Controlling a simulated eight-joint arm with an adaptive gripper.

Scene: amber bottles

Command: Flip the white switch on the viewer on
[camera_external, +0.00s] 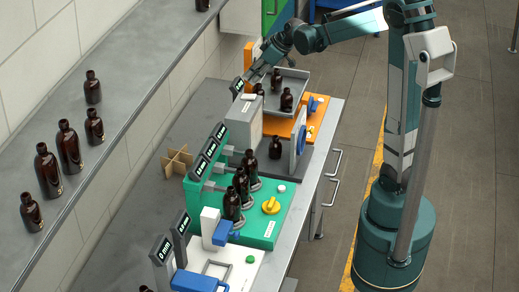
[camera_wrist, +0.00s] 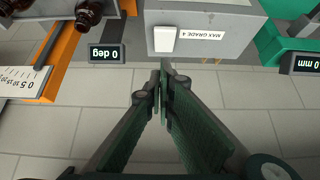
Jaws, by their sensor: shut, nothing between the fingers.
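The viewer is a grey box (camera_wrist: 230,22) with an upside-down label reading "MAX GRADE 4" in the wrist view. The white switch (camera_wrist: 165,39) is a small block on its face, beside the label. In the external view the viewer (camera_external: 243,128) stands on the bench between the green and orange stations, with the white switch (camera_external: 248,97) small at its top. My gripper (camera_wrist: 164,70) is shut and empty, its fingertips just below the switch in the wrist picture. Whether they touch it cannot be told. In the external view my gripper (camera_external: 254,76) is above the viewer.
A "0 deg" display (camera_wrist: 104,51) and an orange station with a scale (camera_wrist: 22,82) lie left of the switch in the wrist view. The green station (camera_external: 262,225) holds several amber bottles and a yellow knob. A grey tray (camera_external: 298,78) with bottles stands behind the viewer.

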